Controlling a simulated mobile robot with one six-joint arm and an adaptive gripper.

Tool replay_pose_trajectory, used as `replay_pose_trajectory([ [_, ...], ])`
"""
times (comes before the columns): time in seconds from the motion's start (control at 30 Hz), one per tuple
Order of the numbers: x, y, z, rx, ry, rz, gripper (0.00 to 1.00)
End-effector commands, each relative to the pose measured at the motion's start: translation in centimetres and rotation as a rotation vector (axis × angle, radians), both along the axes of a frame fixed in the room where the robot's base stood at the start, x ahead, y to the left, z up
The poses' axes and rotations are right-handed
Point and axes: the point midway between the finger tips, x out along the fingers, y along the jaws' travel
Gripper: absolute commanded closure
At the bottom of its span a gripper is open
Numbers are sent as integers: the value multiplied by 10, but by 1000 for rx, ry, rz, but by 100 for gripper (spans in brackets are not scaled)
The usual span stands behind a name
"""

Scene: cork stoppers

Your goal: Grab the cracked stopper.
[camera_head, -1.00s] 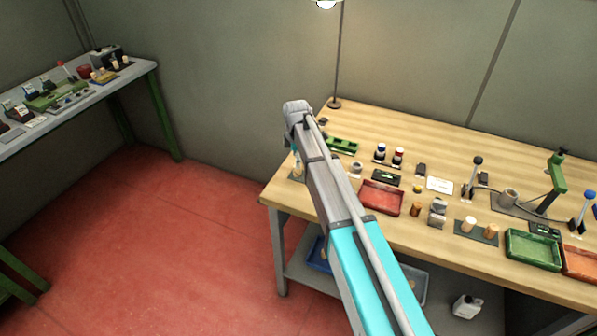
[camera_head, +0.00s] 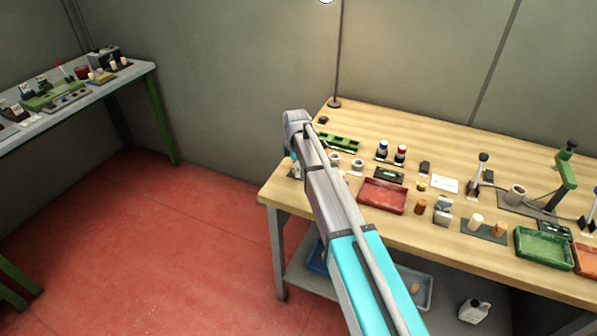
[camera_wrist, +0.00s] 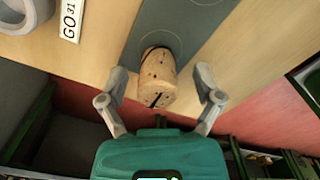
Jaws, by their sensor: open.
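In the wrist view a tan cork stopper (camera_wrist: 157,84) with a dark slit and dark specks on its end stands on a grey mat (camera_wrist: 190,22) marked with circles. My gripper (camera_wrist: 161,78) is open, with one finger on each side of the stopper. A gap shows on both sides, so the fingers look apart from it. In the head view my arm covers most of the gripper, which shows only in part at the table's left end, and I cannot make out this stopper there.
A white label (camera_wrist: 71,20) and a grey ring (camera_wrist: 28,14) lie left of the mat. On the wooden table (camera_head: 450,130) a pale stopper (camera_head: 476,221) and a tan stopper (camera_head: 498,229) stand on a dark mat. A red tray (camera_head: 383,196) lies right of my arm.

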Motion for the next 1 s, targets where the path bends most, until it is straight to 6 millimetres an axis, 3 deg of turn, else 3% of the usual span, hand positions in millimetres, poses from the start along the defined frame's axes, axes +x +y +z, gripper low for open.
replay_pose_trajectory([
  [0.53, 0, 0, 0, 0, 0, 1, 18],
  [0.83, 0, 0, 0, 0, 0, 1, 74],
  [1.0, 0, 1, 0, 0, 0, 1, 75],
])
